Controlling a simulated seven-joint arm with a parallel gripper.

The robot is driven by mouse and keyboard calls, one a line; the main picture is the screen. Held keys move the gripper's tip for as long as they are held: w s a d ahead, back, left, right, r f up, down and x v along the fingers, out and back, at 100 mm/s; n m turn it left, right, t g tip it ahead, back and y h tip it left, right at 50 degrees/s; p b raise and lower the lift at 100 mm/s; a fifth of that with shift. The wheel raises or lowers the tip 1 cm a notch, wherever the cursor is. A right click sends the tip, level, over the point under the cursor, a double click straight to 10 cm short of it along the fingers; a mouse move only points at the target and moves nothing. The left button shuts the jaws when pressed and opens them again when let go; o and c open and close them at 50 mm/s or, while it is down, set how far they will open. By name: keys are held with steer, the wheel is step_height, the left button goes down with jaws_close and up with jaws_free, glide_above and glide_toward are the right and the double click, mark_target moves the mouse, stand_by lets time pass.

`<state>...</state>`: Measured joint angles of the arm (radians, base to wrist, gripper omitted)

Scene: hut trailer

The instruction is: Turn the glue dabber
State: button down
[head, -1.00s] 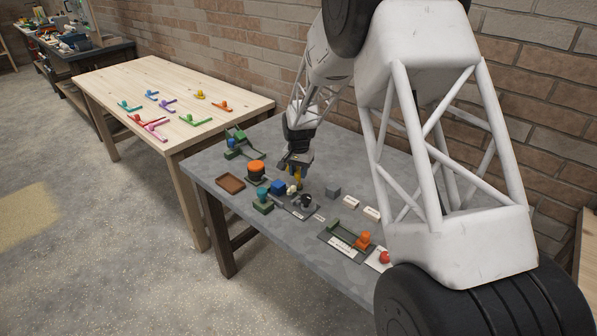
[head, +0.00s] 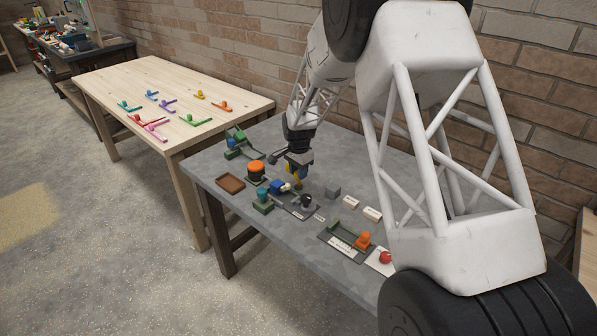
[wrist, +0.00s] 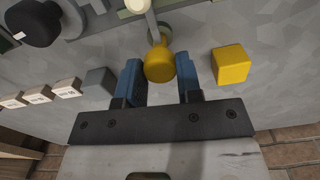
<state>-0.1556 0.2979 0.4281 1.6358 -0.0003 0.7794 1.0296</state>
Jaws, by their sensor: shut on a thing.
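The glue dabber appears to be the piece with a yellow, rounded handle (wrist: 159,64) and a pale rod with a cream end (wrist: 137,5) in the wrist view. My gripper (wrist: 161,78) has its blue fingers on either side of the yellow handle and is shut on it. In the head view my gripper (head: 298,170) points down over the grey table, with a bit of yellow (head: 297,181) below it. The cream end (head: 286,187) shows beside a blue block (head: 277,187). Whether the dabber touches anything below cannot be told.
A yellow cube (wrist: 230,64) lies right of my fingers in the wrist view. A grey cube (wrist: 99,81) and white labelled blocks (wrist: 38,95) lie left.

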steer(key=c, duration=0.8)
jaws_free()
steer(key=shift+r, duration=0.1)
steer(key=shift+r, duration=3.8)
